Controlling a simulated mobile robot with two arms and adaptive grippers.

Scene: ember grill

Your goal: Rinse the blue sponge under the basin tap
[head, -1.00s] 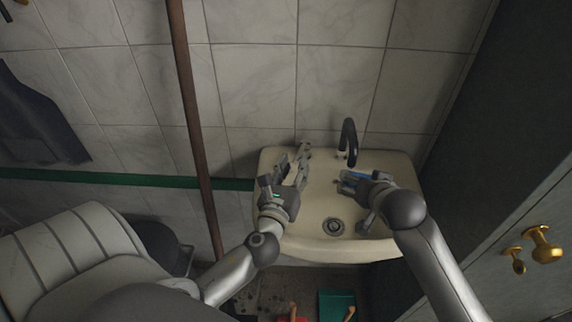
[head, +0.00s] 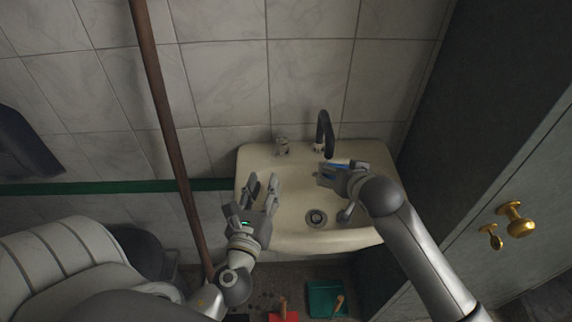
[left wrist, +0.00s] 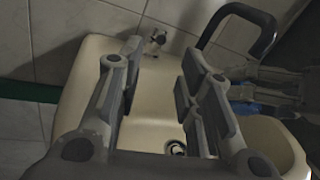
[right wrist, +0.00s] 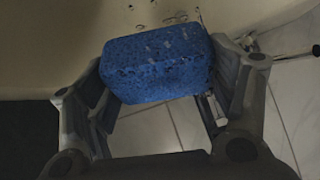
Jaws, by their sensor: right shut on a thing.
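The blue sponge (right wrist: 155,68) is clamped between the fingers of my right gripper (head: 322,174). Pale specks show on and behind it; I cannot tell whether they are water. In the head view the sponge (head: 342,164) shows as a blue strip over the basin (head: 285,222), just in front of and right of the black tap spout (head: 326,130). My left gripper (head: 263,182) is open and empty over the basin's left part, apart from the small tap handle (head: 282,146). The handle (left wrist: 156,42) and spout (left wrist: 240,22) also show in the left wrist view.
The drain (head: 316,217) lies in the basin floor. A brown pole (head: 165,110) stands left of the basin. A dark cabinet with brass knobs (head: 515,218) is at the right. A green dustpan-like item (head: 325,298) and a red item lie on the floor below.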

